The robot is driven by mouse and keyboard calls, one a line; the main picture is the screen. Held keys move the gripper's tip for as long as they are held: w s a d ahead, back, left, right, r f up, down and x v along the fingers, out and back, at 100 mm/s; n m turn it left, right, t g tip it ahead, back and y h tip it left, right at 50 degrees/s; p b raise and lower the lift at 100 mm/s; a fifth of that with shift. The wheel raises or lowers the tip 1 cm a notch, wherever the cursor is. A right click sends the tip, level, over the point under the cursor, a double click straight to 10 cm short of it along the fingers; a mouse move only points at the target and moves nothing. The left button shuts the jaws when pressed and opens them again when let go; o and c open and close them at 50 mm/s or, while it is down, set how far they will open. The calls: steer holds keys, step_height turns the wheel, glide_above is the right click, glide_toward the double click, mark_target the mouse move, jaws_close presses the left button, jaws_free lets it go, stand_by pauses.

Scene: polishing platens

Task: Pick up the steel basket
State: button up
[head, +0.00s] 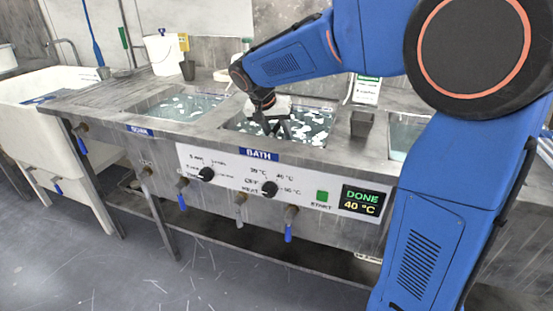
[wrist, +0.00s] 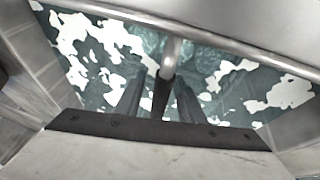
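My gripper (head: 283,130) points down into the bath tank (head: 232,126), low over foam-flecked water. In the wrist view its two dark fingers (wrist: 158,95) are apart. A steel rod with a dark sleeve (wrist: 171,58), which looks like the handle of the steel basket, runs between them. Gaps show on both sides of the sleeve, so the fingers do not appear to press on it. The rest of the basket is hidden by the water, foam and my arm; I cannot make out its body.
The front panel (head: 215,176) has knobs and a display (head: 361,203) reading DONE, 40 °C. Another water-filled tank (head: 178,107) lies to the left, marked by a blue label. A dark cup (head: 361,123) stands on the deck right of the bath. A white sink (head: 40,88) is far left.

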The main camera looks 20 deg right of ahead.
steer(key=shift+f, duration=0.1)
stand_by(0.3)
jaws_close()
stand_by(1.3)
